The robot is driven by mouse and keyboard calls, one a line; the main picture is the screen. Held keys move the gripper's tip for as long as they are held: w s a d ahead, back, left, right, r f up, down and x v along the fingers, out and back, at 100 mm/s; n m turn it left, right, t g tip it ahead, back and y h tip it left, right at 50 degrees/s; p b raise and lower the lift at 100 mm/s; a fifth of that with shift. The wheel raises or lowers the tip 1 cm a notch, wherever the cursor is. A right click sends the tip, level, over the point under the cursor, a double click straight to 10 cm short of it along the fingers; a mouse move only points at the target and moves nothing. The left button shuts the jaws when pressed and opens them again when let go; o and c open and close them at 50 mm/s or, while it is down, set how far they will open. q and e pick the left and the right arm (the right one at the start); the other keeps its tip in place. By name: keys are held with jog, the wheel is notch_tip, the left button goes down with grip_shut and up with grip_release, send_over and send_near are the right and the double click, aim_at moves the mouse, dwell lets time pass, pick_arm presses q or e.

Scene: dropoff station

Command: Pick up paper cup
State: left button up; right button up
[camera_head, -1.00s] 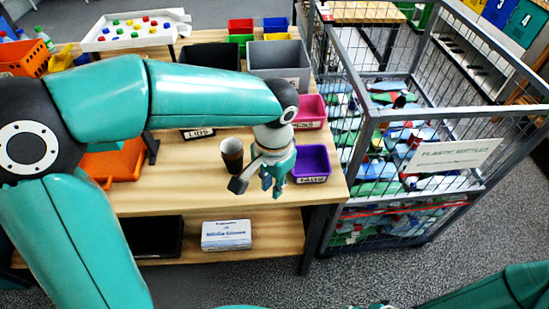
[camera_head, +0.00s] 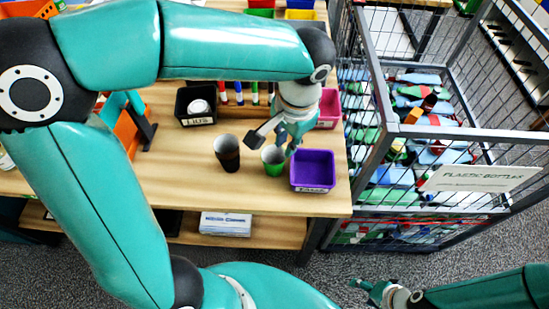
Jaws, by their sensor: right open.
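A dark brown, open-topped cup (camera_head: 228,157) stands upright on the wooden table. A green cup (camera_head: 273,165) stands upright to its right, with a pale inside. My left gripper (camera_head: 272,143) appears at the green cup's upper edge, fingers spread apart; whether it touches the cup I cannot tell. The brown cup is to the left of this gripper and apart from it. My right gripper (camera_head: 372,291) is open and empty at the lower right, away from the table and over the floor.
A purple bin (camera_head: 313,169) sits close right of the green cup. A black bin (camera_head: 196,106) labelled lids, several markers (camera_head: 239,93) and a pink bin (camera_head: 328,108) stand behind. A wire cage of plastic bottles (camera_head: 430,110) stands right of the table. The front table strip is clear.

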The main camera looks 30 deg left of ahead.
pick_arm(q)
send_over(278, 174)
jog(key=f, duration=0.7)
jog(key=shift+w+d, duration=0.3)
jog(key=shift+d, duration=0.1)
jog(key=shift+a+f, duration=0.2)
jog(key=shift+f, duration=1.4)
jog(key=shift+a+f, duration=0.2)
jog(key=shift+f, duration=1.35)
grip_shut()
